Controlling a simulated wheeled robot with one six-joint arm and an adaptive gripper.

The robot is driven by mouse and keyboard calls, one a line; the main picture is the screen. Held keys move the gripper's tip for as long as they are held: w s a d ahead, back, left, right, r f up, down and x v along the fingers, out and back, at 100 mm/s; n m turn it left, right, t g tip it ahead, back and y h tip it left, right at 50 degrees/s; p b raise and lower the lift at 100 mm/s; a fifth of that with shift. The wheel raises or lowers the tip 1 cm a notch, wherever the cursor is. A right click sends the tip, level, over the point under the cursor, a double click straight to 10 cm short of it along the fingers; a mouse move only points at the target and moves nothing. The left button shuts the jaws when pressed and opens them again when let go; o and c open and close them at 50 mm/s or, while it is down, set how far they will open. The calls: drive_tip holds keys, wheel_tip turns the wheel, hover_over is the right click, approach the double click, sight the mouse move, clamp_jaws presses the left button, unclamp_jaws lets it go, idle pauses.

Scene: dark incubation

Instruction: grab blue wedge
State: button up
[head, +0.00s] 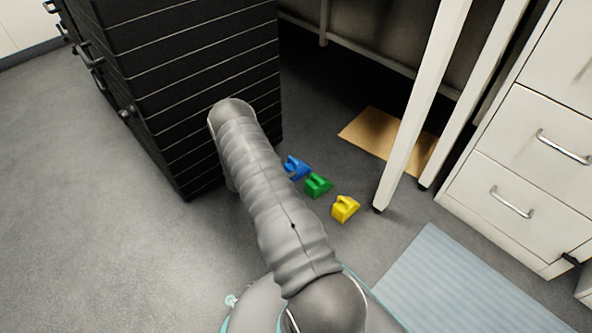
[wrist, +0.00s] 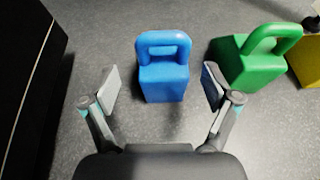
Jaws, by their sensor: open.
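The blue wedge (wrist: 164,82) stands on the floor, with a loop handle on top. In the wrist view it sits between the two open fingers of my gripper (wrist: 158,88), with a gap on each side. In the head view the blue wedge (head: 296,167) shows just right of my arm, which hides part of it. My gripper is hidden behind my arm in the head view.
A green wedge (head: 318,185) stands close to the right of the blue one, and a yellow wedge (head: 345,208) farther right. A black drawer cabinet (head: 180,80) stands left. White table legs (head: 420,105) and a tan board (head: 371,133) are to the right.

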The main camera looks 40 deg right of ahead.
sight(302, 168)
drive_tip(key=shift+r+b+x, duration=0.2)
drive_tip(key=shift+b+x, duration=0.15)
drive_tip(key=shift+x, duration=2.5)
drive_tip(key=shift+s+r, duration=0.1)
drive_tip(key=shift+s, duration=0.05)
drive_tip(key=c, duration=1.4)
